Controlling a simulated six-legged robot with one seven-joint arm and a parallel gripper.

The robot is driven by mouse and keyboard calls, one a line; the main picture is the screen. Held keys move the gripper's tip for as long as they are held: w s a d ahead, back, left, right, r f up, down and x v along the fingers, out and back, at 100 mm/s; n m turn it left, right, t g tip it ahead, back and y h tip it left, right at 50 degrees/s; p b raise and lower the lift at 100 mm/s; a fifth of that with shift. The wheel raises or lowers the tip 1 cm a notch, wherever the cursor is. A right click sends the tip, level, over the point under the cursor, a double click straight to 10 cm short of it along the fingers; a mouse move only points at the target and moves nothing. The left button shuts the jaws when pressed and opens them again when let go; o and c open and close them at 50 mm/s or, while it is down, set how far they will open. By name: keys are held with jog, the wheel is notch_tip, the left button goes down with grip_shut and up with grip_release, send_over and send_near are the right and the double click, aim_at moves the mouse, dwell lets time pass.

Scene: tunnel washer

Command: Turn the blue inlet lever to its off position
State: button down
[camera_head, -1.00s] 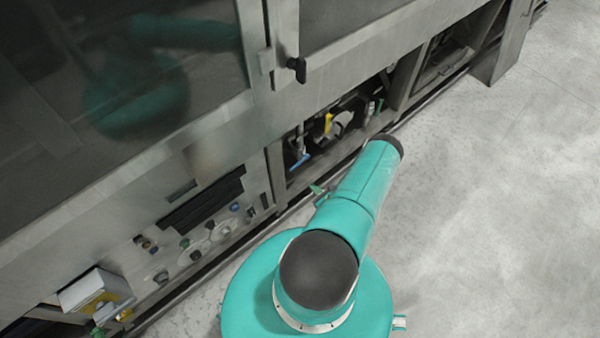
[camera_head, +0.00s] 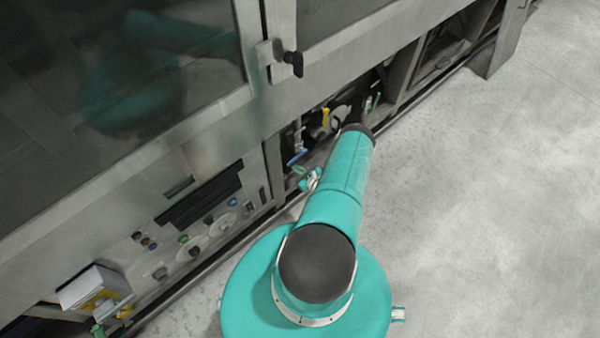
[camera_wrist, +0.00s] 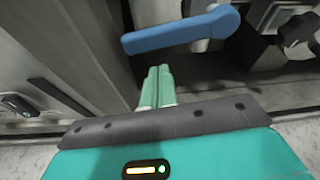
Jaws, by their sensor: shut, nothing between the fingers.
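The blue inlet lever (camera_wrist: 180,34) lies across the upper middle of the wrist view, nearly level, with its rounded pivot end at the right and its free end at the left. In the head view the blue lever (camera_head: 298,157) shows low in an open bay of the machine. My gripper (camera_wrist: 157,70) has its two green fingers shut together and empty. The fingertips appear just below the lever's free half in the wrist view, with a visible gap. In the head view my gripper (camera_head: 300,171) is partly hidden behind my arm, close to the lever.
The open bay holds a yellow handle (camera_head: 325,116) and pipework. A metal post (camera_head: 272,165) bounds the bay on the left. A dark knob (camera_wrist: 297,30) stands right of the lever. A control panel (camera_head: 200,225) is farther left. The floor (camera_head: 480,200) at right is clear.

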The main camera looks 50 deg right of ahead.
jog(key=shift+a+r, duration=0.15)
jog(key=shift+r, duration=0.75)
jog(key=shift+w+a+r+m+y, duration=0.1)
jog(key=shift+r+m+y, duration=0.1)
jog(key=shift+r, duration=0.35)
jog(key=shift+w+a+r+m+y, duration=0.1)
jog(key=shift+r+m, duration=0.1)
jog(key=shift+r, duration=0.35)
jog(key=shift+d, duration=0.1)
send_near(293, 162)
notch_tip(293, 162, down, 5)
jog(key=s, duration=0.3)
jog(key=shift+w+a+r, duration=0.2)
jog(key=shift+w, duration=0.05)
